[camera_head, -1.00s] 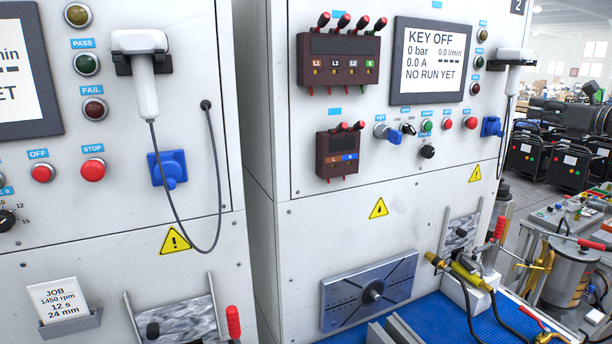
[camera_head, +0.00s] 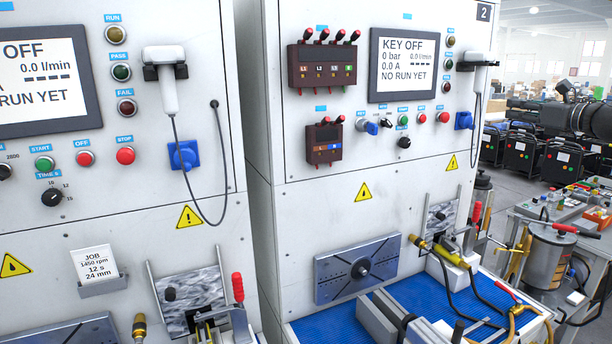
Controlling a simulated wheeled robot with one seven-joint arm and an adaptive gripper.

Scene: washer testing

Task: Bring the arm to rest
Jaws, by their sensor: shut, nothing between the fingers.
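The head view shows two white test stations side by side. The left station (camera_head: 90,190) has a screen (camera_head: 45,80) cut by the left edge. The right station (camera_head: 300,215) has a screen (camera_head: 404,65) reading KEY OFF, 0 bar, 0.0 A, NO RUN YET.
A blue ribbed mat (camera_head: 340,322) with a grey vise (camera_head: 385,318) lies before the right station. A metal pot (camera_head: 548,250) and a cluttered bench stand at right. Black carts (camera_head: 520,152) stand on open floor behind.

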